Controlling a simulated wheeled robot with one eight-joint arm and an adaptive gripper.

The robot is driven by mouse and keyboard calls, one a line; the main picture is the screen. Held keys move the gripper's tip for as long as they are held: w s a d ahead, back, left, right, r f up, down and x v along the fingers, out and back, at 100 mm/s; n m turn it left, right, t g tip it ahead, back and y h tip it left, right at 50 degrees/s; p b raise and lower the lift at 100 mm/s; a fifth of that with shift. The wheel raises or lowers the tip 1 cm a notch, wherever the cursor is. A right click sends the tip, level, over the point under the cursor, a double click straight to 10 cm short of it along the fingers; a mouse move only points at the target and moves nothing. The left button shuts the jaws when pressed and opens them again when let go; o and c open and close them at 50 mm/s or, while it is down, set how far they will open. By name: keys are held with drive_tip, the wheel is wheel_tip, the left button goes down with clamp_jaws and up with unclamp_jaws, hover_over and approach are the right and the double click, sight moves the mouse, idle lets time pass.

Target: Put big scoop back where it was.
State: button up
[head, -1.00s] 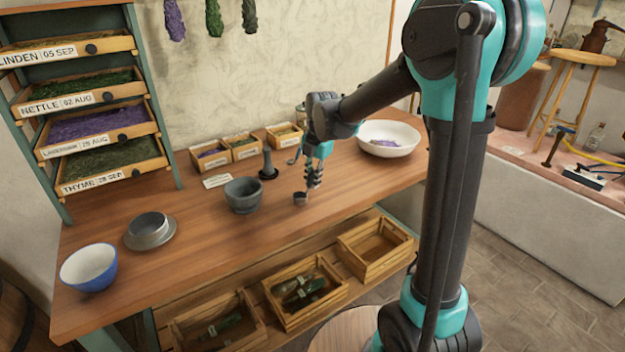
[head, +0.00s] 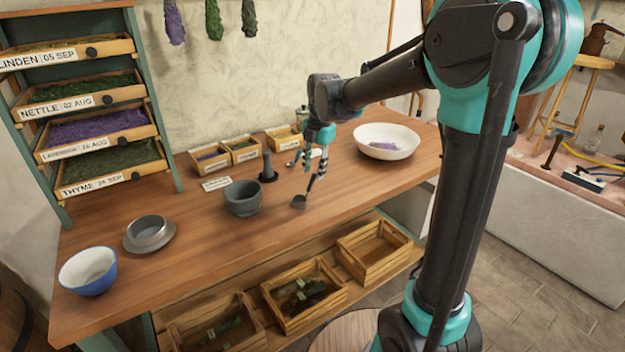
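The big scoop (head: 299,202) is a dark scoop on the wooden table, right of the grey mortar. Its bowl is toward the table's front edge and its handle points back and right, toward my gripper. My gripper (head: 315,168) points down just above the handle end. Its two fingers look spread apart, one to the left and one to the right. The right finger overlaps the handle end in the picture, so I cannot tell whether they touch. A smaller scoop (head: 292,162) is partly visible behind, beside the small boxes.
The mortar (head: 243,198) and the dark pestle on its stand (head: 268,168) are to the left. Small labelled boxes (head: 243,150) line the wall. A white bowl (head: 387,141) stands to the right.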

wheel_tip(320, 180, up, 6)
drive_tip(key=s+d+f+m+t, duration=0.1)
drive_tip(key=s+d+f+m, duration=0.8)
drive_tip(key=m, duration=0.5)
drive_tip(key=s+d+f+m+t+h, duration=0.1)
drive_tip(key=s+d+f+m+t, duration=0.1)
drive_tip(key=s+d+f+m, duration=0.8)
drive_tip(key=s+f+m, duration=0.1)
drive_tip(key=s+m, duration=0.1)
drive_tip(key=m, duration=0.2)
drive_tip(key=shift+s, duration=0.35)
